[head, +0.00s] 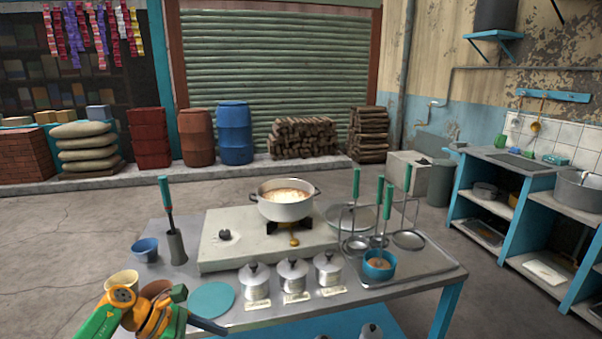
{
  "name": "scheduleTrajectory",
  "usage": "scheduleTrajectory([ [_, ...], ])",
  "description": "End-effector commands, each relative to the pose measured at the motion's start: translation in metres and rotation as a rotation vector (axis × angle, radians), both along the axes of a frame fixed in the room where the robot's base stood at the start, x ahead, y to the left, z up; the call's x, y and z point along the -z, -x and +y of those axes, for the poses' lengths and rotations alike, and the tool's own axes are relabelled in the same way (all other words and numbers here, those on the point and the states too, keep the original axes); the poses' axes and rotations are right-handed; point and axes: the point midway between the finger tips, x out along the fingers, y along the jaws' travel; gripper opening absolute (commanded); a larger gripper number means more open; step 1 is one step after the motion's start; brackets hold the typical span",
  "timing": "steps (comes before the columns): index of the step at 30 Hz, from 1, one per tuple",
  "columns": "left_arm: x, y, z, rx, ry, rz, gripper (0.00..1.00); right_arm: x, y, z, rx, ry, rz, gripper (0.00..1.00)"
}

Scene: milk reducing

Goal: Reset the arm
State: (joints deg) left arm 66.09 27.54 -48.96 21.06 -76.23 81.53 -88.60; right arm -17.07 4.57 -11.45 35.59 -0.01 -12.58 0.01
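My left arm reaches in at the bottom left, over the table's front left corner. My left gripper (207,325) is a dark shape pointing right, low by the table's front edge. Its fingers are too small and hidden to tell whether they are open, and nothing is seen in them. My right gripper is not in view. A white pot (286,200) with pale, brown-topped contents sits upright on the stove (228,251). A small blue bowl (380,266) with brown contents stands at the table's right, with a green-handled tool standing at it.
Three lidded canisters (293,277) line the table front. A teal disc (211,299), a cream cup (121,281) and a brown object (157,289) lie near my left arm. A blue cup (146,249) and a green-handled tool in a holder (176,246) stand at left. A ladle rack (407,241) stands right.

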Motion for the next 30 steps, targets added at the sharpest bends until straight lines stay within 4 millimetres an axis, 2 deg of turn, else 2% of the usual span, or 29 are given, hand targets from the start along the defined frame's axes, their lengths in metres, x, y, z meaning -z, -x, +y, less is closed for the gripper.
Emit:
scheduleTrajectory([
  [3,0.044,-0.007,-0.045,-0.342,0.287,0.185,0.81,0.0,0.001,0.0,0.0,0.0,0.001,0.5],
  [4,0.058,-0.009,-0.053,-0.476,0.383,0.264,0.81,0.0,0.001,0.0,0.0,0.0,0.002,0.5],
  [5,0.075,-0.009,-0.059,-0.627,0.49,0.361,0.81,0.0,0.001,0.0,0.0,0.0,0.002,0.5],
  [6,0.103,-0.004,-0.059,-0.866,0.638,0.52,0.81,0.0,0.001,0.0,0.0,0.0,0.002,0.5],
  [8,0.151,0.013,-0.048,-1.234,0.837,0.761,0.81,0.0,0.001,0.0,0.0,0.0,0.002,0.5],
  [9,0.179,0.028,-0.037,-1.439,0.934,0.89,0.81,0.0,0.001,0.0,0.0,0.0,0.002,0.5],
  [11,0.219,0.059,-0.022,-1.717,1.044,1.051,0.81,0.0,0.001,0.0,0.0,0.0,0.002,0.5],
  [12,0.242,0.083,-0.012,-1.885,1.104,1.141,0.81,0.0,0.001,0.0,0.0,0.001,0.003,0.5],
  [14,0.275,0.124,-0.001,-2.132,1.175,1.257,0.81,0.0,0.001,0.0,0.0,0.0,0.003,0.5],
  [16,0.307,0.176,0.009,-2.411,1.245,1.363,0.81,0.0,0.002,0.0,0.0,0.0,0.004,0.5],
  [17,0.319,0.199,0.013,2.508,-1.257,-1.384,0.81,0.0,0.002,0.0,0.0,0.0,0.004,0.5],
  [18,0.332,0.231,0.016,2.415,-1.165,-1.289,0.81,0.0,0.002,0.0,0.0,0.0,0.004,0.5],
  [21,0.354,0.305,0.019,2.218,-0.979,-1.076,0.81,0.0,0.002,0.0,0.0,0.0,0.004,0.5],
  [24,0.364,0.36,0.018,2.078,-0.855,-0.918,0.81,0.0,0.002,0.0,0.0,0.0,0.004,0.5],
  [27,0.366,0.391,0.015,1.998,-0.79,-0.828,0.81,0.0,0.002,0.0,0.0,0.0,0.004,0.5],
  [30,0.367,0.401,0.015,1.972,-0.768,-0.797,0.81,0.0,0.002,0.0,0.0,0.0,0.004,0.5],
])
